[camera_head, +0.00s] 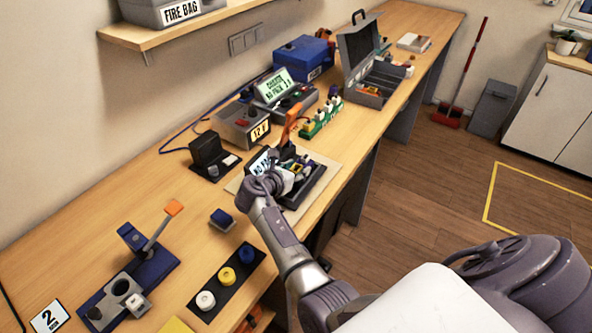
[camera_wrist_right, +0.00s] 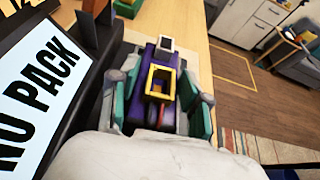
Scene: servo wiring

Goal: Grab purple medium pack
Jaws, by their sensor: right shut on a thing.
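In the right wrist view, the purple pack (camera_wrist_right: 137,115) sits between the teal-padded fingers of my right gripper (camera_wrist_right: 160,98). A yellow-rimmed connector and a pale grey square one show on it. My right gripper is shut on the pack, with a finger on each side. In the head view, my right gripper (camera_head: 287,182) is over a dark tray on the bench, and the pack is mostly hidden there. I cannot tell whether the pack still touches the tray. My left gripper is not in view.
A "NO PACK" display (camera_wrist_right: 40,90) stands close beside my right gripper. Behind are a grey box (camera_head: 242,124) reading 12, a charger (camera_head: 284,88) and a green rack (camera_head: 321,119). An open toolbox (camera_head: 372,96) stands further back.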

